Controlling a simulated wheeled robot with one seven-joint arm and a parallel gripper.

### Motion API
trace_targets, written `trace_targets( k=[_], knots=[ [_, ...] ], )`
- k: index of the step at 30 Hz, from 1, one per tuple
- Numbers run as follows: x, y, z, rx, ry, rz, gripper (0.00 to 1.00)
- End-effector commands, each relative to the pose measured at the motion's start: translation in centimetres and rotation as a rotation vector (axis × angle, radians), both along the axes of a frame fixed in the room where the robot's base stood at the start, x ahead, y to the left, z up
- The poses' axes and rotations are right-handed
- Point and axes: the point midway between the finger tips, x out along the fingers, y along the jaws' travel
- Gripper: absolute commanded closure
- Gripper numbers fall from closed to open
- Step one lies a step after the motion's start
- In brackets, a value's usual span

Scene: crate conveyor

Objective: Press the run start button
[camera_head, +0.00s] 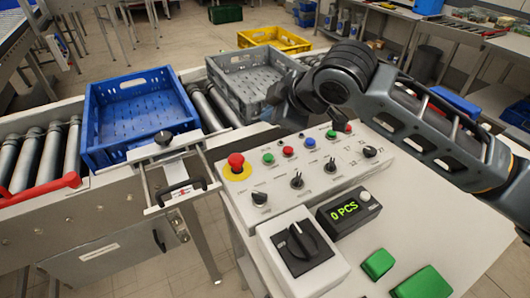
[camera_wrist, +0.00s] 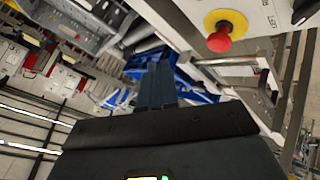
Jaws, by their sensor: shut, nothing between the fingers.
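The white control panel (camera_head: 318,172) carries a green button (camera_head: 268,158), a red one (camera_head: 288,151), a blue one (camera_head: 309,143) and another green one (camera_head: 349,127) near my arm. The labels are too small to read, so I cannot tell which is run start. My gripper shows in the wrist view (camera_wrist: 157,82) with its fingers together and empty. In the head view its fingertips are not clear; the end of my arm hangs above and behind the panel, apart from the buttons. The green buttons are not visible in the wrist view.
A red emergency stop (camera_head: 235,161) on a yellow ring stands at the panel's left. It shows in the wrist view (camera_wrist: 219,41). Blue (camera_head: 95,130) and grey (camera_head: 218,85) crates sit on the roller conveyor. A counter (camera_head: 349,209) reads 0 PCS beside a black rotary switch (camera_head: 301,243).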

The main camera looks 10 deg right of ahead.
Motion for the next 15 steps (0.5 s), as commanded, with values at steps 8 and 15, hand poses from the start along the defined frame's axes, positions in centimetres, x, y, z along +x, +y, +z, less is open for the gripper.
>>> trace_targets(
  k=[8,15],
  knots=[
    [0.0,0.0,-0.5,0.001,0.000,0.001,1.00],
    [0.0,0.0,-2.7,0.001,-0.001,0.000,1.00]
  ],
)
